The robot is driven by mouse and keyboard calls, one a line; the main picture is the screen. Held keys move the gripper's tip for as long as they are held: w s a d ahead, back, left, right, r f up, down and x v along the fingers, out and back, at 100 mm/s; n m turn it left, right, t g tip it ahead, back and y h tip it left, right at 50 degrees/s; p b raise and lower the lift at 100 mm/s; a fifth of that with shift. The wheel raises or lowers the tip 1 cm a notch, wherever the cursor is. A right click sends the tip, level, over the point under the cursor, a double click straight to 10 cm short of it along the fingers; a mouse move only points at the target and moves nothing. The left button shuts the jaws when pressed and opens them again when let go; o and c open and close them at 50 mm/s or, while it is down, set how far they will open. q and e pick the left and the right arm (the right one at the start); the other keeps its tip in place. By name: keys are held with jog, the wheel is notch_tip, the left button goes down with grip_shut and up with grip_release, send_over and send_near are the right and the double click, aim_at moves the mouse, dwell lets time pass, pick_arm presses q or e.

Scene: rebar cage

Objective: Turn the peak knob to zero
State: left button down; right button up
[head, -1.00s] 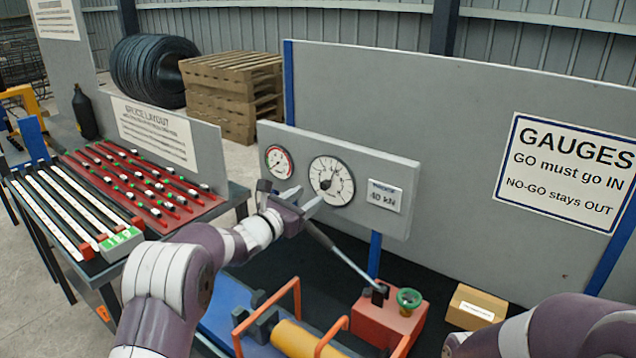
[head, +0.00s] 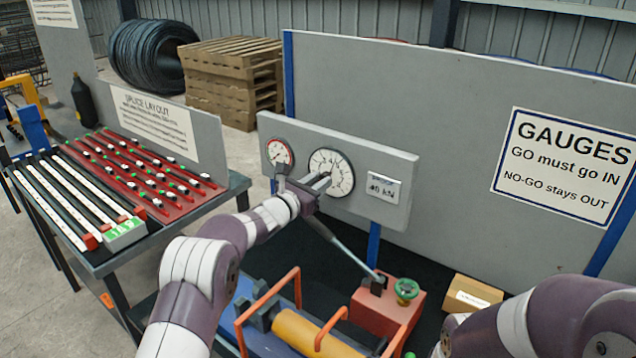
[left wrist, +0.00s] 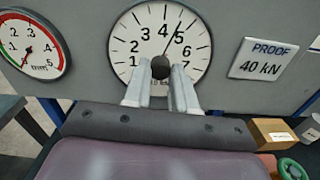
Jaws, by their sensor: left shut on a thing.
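The large white dial (head: 331,174) is on the grey gauge panel, and it fills the middle of the left wrist view (left wrist: 125,50). A dark round knob (left wrist: 161,67) sits at its centre. My left gripper (head: 318,183) is at the dial's centre, shut on the knob, with one finger on each side in the left wrist view. A dark needle (left wrist: 173,38) points up between the 4 and the 5. The fingers hide the bottom of the dial. My right arm enters at lower right in the head view; its gripper is out of frame.
A smaller red-rimmed gauge (head: 279,152) is left of the dial, and a PROOF 40 kN plate (head: 383,187) is right. Below stand a red block (head: 385,307) with a green handwheel (head: 406,289), a lever (head: 345,250) and orange bars (head: 240,335). A cardboard box (head: 470,293) lies right.

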pick_arm(q)
jog(key=n+p, duration=0.1)
jog(key=n, duration=2.9)
jog(key=shift+n+p, duration=0.3)
jog(key=shift+n, duration=0.1)
jog(key=shift+f, duration=0.15)
jog(key=c, duration=0.9)
grip_release()
